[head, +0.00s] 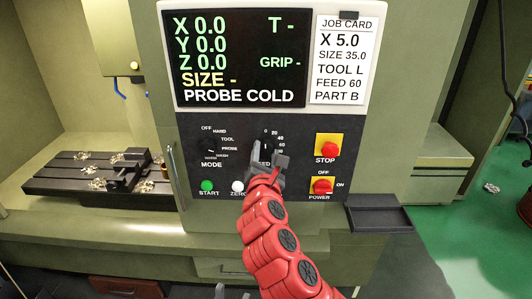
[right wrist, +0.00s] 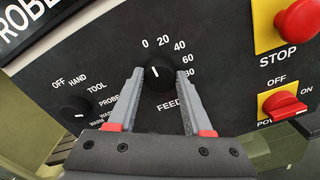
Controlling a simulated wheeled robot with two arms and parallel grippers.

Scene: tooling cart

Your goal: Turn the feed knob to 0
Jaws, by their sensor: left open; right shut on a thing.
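The feed knob (right wrist: 158,76) is a round black knob with a white pointer line, on the dark panel. In the right wrist view its pointer is turned up and slightly left, at or near the 0 mark. My right gripper (right wrist: 158,80) is shut on the knob, one grey finger on each side. In the head view my right gripper (head: 267,160) and red arm partly cover the knob (head: 265,146) and its FEED label. My left gripper (head: 220,291) shows only as a grey tip at the bottom edge, open and away from the panel.
The mode knob (head: 210,148) is left of the feed knob. A green START button (head: 207,186) and white ZERO button (head: 238,186) sit below. The red STOP button (head: 329,149) and POWER switch (head: 322,186) are to the right. The job card (head: 341,60) reads FEED 60.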

